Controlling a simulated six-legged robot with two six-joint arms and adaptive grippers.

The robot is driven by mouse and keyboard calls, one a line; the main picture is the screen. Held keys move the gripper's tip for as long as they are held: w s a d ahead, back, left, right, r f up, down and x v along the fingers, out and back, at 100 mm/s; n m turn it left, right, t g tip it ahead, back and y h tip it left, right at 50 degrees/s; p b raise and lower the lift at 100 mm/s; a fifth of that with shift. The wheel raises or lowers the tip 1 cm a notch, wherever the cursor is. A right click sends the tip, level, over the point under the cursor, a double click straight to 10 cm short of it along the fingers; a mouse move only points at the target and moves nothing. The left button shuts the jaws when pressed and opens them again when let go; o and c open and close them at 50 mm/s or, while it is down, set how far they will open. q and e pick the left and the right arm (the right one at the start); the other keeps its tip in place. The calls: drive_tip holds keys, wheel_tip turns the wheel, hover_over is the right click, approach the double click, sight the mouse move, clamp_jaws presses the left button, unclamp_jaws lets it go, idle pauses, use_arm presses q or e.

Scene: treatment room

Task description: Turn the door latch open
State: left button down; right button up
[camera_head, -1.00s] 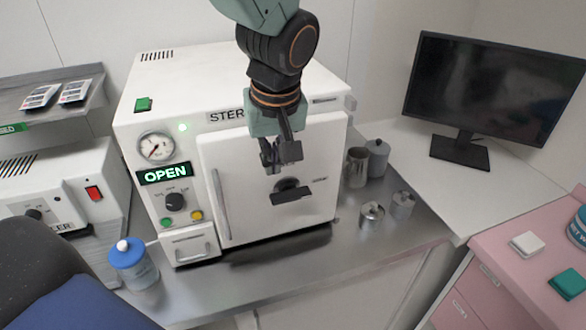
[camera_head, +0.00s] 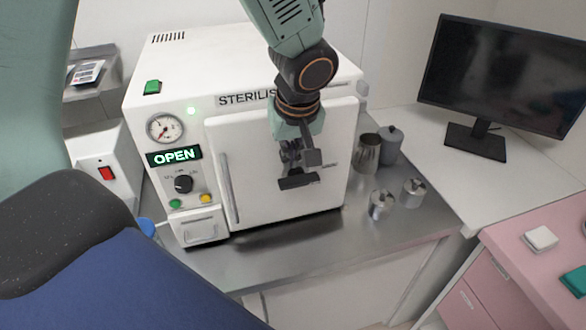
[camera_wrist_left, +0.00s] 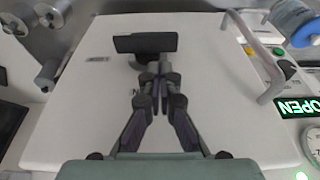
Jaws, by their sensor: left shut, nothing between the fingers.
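The door latch (camera_head: 298,182) is a black bar on a round hub, on the white front door (camera_head: 255,190) of a steriliser. The bar lies close to horizontal in the head view. It also shows in the left wrist view (camera_wrist_left: 145,43), with part of its hub. My left gripper (camera_head: 298,157) is shut and empty, just in front of the door at the latch. In the left wrist view its fingertips (camera_wrist_left: 160,68) are beside the hub, just below the bar's right part; contact cannot be told. My right gripper is not in view.
The steriliser's display (camera_head: 174,156) reads OPEN. A vertical bar handle (camera_head: 229,187) stands out at the door's left edge. Several metal canisters (camera_head: 368,153) stand right of the steriliser on the steel counter (camera_head: 310,262). A monitor (camera_head: 500,75) is farther right.

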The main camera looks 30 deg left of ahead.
sight(288, 178)
use_arm(q)
drive_tip(key=shift+s+f, duration=0.2)
drive_tip(key=shift+f, duration=0.95)
drive_tip(key=shift+s+a+f, duration=0.15)
drive_tip(key=shift+a+f, duration=0.15)
drive_tip(key=shift+f, duration=0.25)
drive_tip(key=shift+w+d, duration=0.25)
drive_tip(key=shift+d, duration=0.05)
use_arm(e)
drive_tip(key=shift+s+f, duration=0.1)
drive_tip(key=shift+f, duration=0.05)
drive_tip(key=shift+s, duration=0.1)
